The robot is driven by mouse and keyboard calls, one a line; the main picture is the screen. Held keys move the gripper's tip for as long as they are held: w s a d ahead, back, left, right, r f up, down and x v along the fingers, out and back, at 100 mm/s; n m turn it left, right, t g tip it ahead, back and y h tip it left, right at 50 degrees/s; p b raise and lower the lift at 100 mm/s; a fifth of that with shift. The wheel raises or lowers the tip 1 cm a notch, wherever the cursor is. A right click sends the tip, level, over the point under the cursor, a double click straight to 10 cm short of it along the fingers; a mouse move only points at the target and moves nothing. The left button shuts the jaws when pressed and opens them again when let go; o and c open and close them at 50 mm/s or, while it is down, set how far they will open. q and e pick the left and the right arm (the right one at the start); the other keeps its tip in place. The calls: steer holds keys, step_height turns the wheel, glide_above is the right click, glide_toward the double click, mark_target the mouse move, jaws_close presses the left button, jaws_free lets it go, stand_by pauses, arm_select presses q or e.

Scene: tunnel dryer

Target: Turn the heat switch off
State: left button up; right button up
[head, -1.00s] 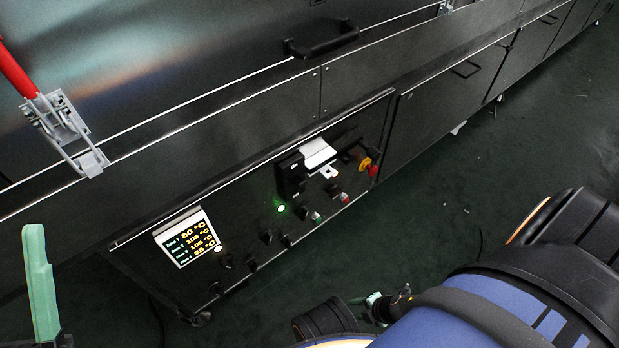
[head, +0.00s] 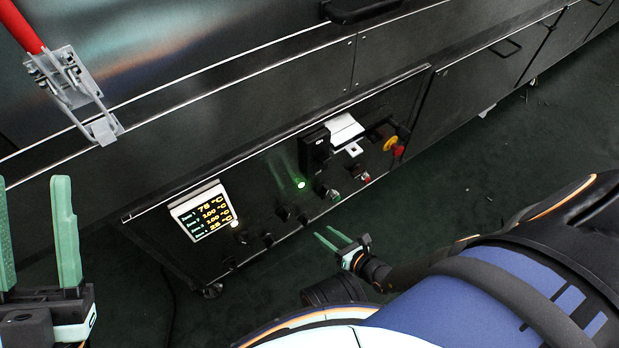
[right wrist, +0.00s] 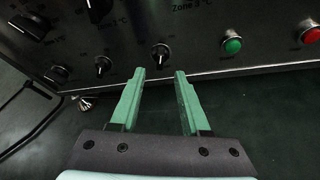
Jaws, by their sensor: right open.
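The control panel carries several black knobs; which is the heat switch I cannot tell, since the small labels are unreadable. In the right wrist view one small black knob (right wrist: 160,55) with a white mark stands just beyond and between my right fingertips, not visibly touched. Another small knob (right wrist: 103,65) is to its left. My right gripper (head: 326,236) is open and empty, low in front of the panel; its green fingers also show in the right wrist view (right wrist: 160,73). My left gripper (head: 35,230) is open and empty at the left edge, away from the panel.
A lit display (head: 204,213) is left on the panel, and a green lamp (head: 301,184) glows. A green button (right wrist: 232,46) and a red button (right wrist: 311,36) are right of the knobs. A red-yellow emergency stop (head: 394,147) is further right. Dark floor lies below.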

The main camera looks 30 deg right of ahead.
mark_target(308, 222)
steer(key=b+x, duration=0.2)
steer(key=x, duration=0.4)
steer(key=shift+w+f+b, duration=0.2)
steer(key=shift+b, duration=0.1)
steer(key=shift+w+a+f, duration=0.15)
steer(key=shift+w+a, duration=0.05)
steer(key=shift+w, duration=0.45)
arm_select(q)
steer(key=f, duration=0.4)
steer(key=shift+w+d+f, duration=0.1)
steer(key=shift+d, duration=0.2)
arm_select(e)
steer(key=shift+c, duration=0.2)
jaws_close()
